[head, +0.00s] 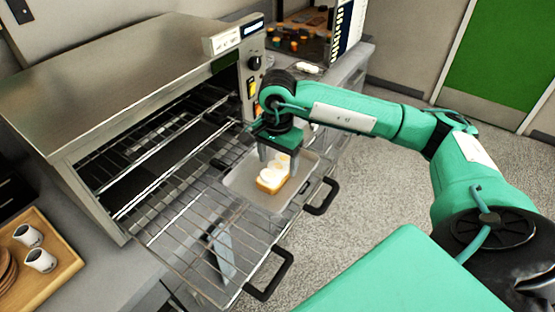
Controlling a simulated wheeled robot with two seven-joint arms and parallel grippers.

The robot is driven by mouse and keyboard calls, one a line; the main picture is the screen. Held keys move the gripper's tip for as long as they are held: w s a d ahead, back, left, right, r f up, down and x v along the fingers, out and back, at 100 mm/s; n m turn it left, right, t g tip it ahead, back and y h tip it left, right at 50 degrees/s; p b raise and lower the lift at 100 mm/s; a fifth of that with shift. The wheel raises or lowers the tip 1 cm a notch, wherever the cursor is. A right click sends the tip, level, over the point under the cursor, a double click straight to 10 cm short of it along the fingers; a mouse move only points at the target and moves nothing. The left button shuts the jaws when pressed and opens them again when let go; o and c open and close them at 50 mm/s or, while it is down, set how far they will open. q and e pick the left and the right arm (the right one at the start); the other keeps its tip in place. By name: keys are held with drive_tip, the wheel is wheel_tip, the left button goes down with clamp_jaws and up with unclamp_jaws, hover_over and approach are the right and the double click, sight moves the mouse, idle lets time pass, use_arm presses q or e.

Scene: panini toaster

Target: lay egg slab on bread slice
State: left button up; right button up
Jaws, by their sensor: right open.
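The bread slice (269,187) lies on a light metal tray (242,183) on the pulled-out oven rack. The white and yellow egg slab (272,175) rests on top of the bread, partly under my right gripper. My right gripper (277,164) is open and points down just over the egg and bread. Its fingers hide part of the egg, so I cannot tell whether they touch it. My left gripper is not in view.
The steel toaster oven (120,70) stands open at the left, with its wire rack (185,230) pulled out and black handles (270,277) at the front. A wooden tray (62,275) with white cups (40,260) sits at lower left. The floor at right is clear.

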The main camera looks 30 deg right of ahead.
sight(277, 166)
wheel_tip(277, 166, up, 12)
drive_tip(key=b, duration=0.2)
drive_tip(key=shift+f, duration=0.2)
drive_tip(key=shift+d, duration=0.1)
idle(0.5)
